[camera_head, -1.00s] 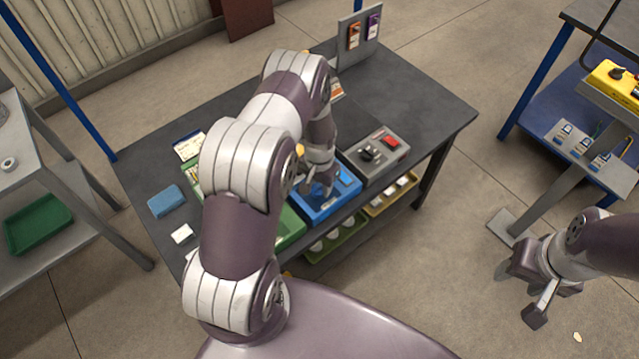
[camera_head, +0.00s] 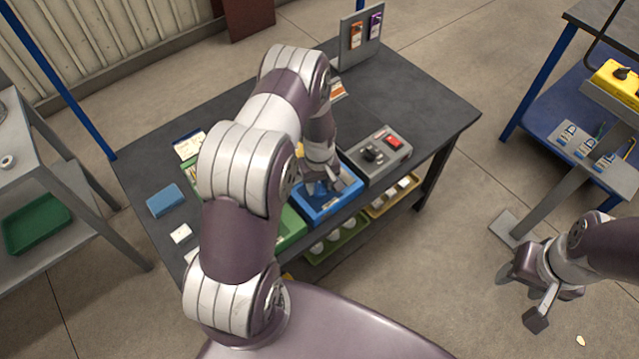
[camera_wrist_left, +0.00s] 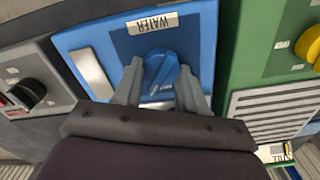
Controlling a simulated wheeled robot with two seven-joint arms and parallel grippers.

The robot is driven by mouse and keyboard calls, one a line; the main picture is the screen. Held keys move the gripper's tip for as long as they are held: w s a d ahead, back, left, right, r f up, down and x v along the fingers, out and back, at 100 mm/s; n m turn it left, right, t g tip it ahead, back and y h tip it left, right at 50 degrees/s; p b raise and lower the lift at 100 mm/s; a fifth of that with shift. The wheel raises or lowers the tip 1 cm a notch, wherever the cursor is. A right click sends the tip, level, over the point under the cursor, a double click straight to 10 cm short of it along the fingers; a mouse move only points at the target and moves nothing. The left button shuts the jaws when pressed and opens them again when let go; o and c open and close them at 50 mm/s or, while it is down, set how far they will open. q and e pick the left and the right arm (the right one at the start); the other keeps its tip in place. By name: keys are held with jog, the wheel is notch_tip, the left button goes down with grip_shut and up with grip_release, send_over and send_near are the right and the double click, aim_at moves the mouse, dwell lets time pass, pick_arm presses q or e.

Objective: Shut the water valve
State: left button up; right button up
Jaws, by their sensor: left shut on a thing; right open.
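The water valve is a blue knob (camera_wrist_left: 160,72) on a blue panel (camera_wrist_left: 90,38) labelled WATER (camera_wrist_left: 152,23) in the left wrist view. The panel also shows in the head view as a blue box (camera_head: 340,208) on the dark table. My left gripper (camera_wrist_left: 158,88) is shut on the blue knob, one finger on each side of it. In the head view my left gripper (camera_head: 325,187) is over the blue box and hides most of the knob. My right gripper (camera_head: 520,300) is open and empty, out over the floor at the right.
A grey box with a red switch (camera_head: 393,142) stands right of the blue box. A green panel (camera_wrist_left: 262,80) adjoins it on the other side. A blue block (camera_head: 165,201) lies on the table's left. A grey stand (camera_head: 560,195) is near my right arm.

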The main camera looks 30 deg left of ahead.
aim_at(319, 186)
pick_arm(q)
jog(key=n, duration=0.3)
jog(key=shift+n, duration=0.3)
jog(key=shift+s+n, duration=0.1)
jog(key=shift+n, duration=1.7)
jog(key=o, duration=1.1)
jog(key=shift+c, duration=0.2)
jog(key=shift+r, duration=0.1)
jog(key=shift+r+b, duration=0.1)
jog(key=shift+b, duration=0.2)
notch_tip(319, 186, up, 12)
jog(key=shift+r+b, duration=0.25)
jog(key=shift+b, duration=0.1)
